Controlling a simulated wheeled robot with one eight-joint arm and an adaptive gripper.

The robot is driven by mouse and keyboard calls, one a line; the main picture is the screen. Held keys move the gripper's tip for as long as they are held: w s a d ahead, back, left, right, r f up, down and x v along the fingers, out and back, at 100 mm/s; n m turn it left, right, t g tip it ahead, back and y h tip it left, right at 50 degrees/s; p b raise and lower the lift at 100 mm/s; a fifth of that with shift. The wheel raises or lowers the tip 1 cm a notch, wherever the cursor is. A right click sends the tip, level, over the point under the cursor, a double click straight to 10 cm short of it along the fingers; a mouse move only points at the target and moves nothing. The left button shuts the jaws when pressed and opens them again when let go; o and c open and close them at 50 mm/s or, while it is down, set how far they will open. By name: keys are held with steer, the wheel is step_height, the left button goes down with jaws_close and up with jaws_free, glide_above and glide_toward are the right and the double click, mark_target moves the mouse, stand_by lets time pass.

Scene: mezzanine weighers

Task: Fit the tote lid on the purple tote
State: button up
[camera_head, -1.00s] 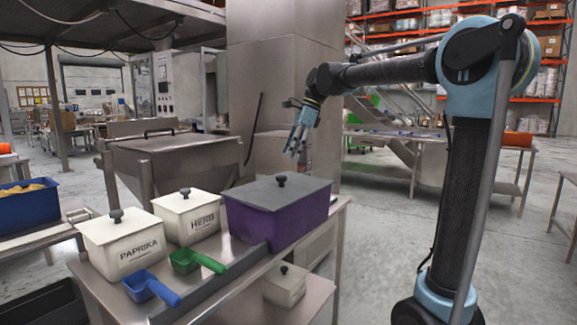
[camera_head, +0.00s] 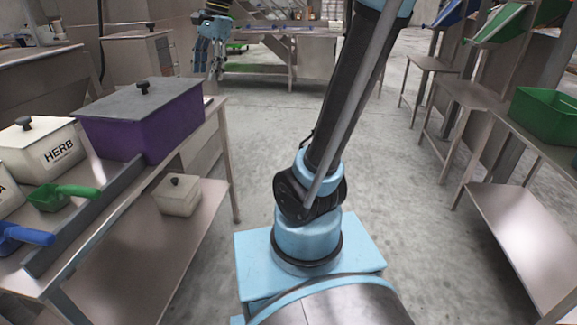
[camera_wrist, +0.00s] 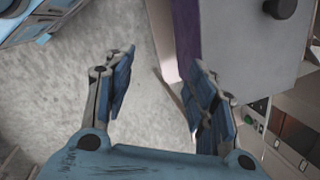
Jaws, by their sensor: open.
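The purple tote (camera_head: 172,130) stands upright at the back end of the bench at left in the head view. The grey tote lid (camera_head: 125,102) with its black knob (camera_head: 143,87) lies flat across its top; I cannot tell how firmly it is seated. In the wrist view the purple side (camera_wrist: 187,28), the grey lid top (camera_wrist: 245,45) and the knob (camera_wrist: 281,8) show at upper right. My gripper (camera_head: 213,72) is open and empty, just beyond the tote's far right corner. In the wrist view its fingers (camera_wrist: 158,85) are spread, with floor between them.
A white HERB tote (camera_head: 60,153), a green scoop (camera_head: 62,194) and a blue scoop (camera_head: 25,236) are on the bench, left of the purple tote. A small white lidded tote (camera_head: 178,196) is on the lower shelf. A green bin (camera_head: 545,115) stands at right. The middle floor is clear.

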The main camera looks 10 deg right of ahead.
steer(key=s+d+f+n+t+h, duration=0.1)
steer(key=s+d+f+n, duration=0.3)
steer(key=s+d+f, duration=0.5)
steer(key=s+d+f+n+t+h, duration=0.1)
steer(key=s+d+f+n, duration=0.4)
steer(key=s+d+f, duration=0.5)
step_height(320, 180, down, 8)
steer(key=shift+d+r+n+h, duration=0.2)
steer(key=shift+d+n+h, duration=0.1)
steer(key=shift+d+h, duration=0.4)
steer(key=shift+d, duration=0.1)
steer(key=shift+w+f, duration=0.2)
steer(key=shift+w, duration=0.25)
